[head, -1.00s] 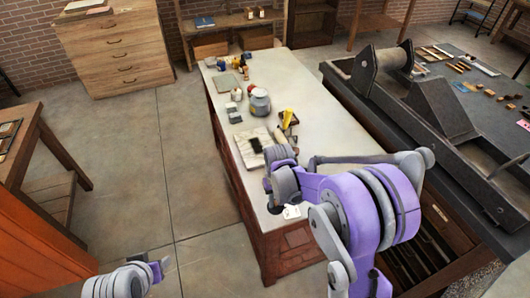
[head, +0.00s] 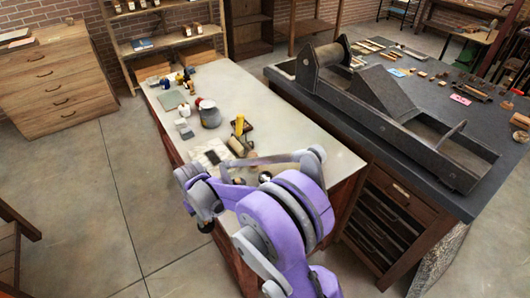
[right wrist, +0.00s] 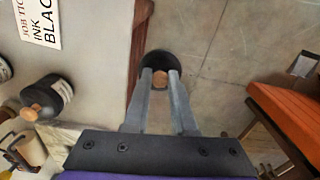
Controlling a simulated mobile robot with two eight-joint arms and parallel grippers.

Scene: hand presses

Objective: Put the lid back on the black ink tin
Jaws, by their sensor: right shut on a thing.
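My right gripper (right wrist: 160,78) is shut on a round black piece with a wooden-brown middle (right wrist: 160,59), which looks like the lid. It is held beside the worktable's edge, with floor behind it in the right wrist view. In the head view, the right gripper (head: 204,210) hangs at the table's left front side, and a small dark shape shows below it. I cannot tell for certain which container is the black ink tin; my right arm covers part of the front table top. My left gripper is out of view.
A job ticket reading "INK BLAC" (right wrist: 40,20) lies on the table. A grey jar (head: 210,117) and several small items stand farther back. A dark press bed (head: 400,120) stands to the right.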

